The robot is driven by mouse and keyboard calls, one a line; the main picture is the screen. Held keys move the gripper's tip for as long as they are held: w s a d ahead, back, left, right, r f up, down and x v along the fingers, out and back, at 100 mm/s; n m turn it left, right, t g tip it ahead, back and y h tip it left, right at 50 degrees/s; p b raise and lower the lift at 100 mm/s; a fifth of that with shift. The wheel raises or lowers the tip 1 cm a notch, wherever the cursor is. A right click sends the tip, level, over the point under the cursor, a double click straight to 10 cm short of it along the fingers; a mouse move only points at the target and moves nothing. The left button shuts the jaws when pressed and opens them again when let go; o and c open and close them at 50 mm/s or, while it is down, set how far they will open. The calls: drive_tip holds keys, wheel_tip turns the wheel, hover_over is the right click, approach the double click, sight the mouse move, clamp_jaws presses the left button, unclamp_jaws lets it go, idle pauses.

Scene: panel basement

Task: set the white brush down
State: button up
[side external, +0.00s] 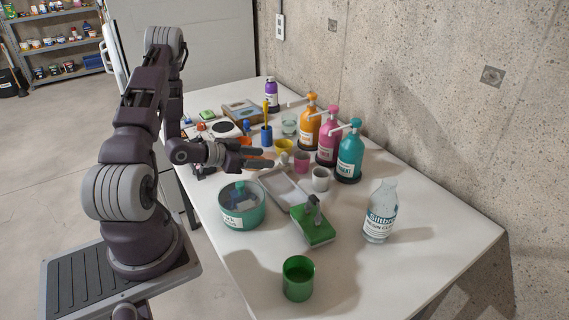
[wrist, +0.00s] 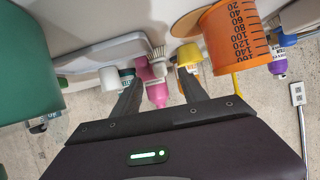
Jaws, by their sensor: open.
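My gripper (side external: 270,159) is open above the table, beside the teal tub and near the far end of the pale tray. The wrist view is roughly upside down and shows the two fingers of my gripper (wrist: 158,77) spread apart. A small brush with a whitish head (wrist: 158,54) appears in the gap between the fingertips, near the tray's edge. Neither finger visibly touches it. I cannot tell how far beyond the tips it is. I cannot make the brush out in the side view, where my gripper may hide it.
The pale tray (side external: 276,180), teal tub (side external: 243,213), white cup (side external: 320,179) and pink cup (side external: 302,160) crowd the gripper. An orange measuring cup (wrist: 225,30) is close in the wrist view. Pump bottles (side external: 349,158) line the wall side.

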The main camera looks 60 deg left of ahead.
sight(281, 158)
drive_tip(key=shift+s+d+f, duration=0.1)
drive_tip(key=shift+s+f, duration=0.1)
drive_tip(key=shift+s, duration=0.05)
drive_tip(key=shift+w+f+t, duration=0.15)
drive_tip(key=shift+w+t, duration=0.15)
drive_tip(key=x, duration=0.6)
drive_tip(key=shift+w, duration=0.25)
drive_tip(key=shift+r, duration=0.2)
clamp_jaws()
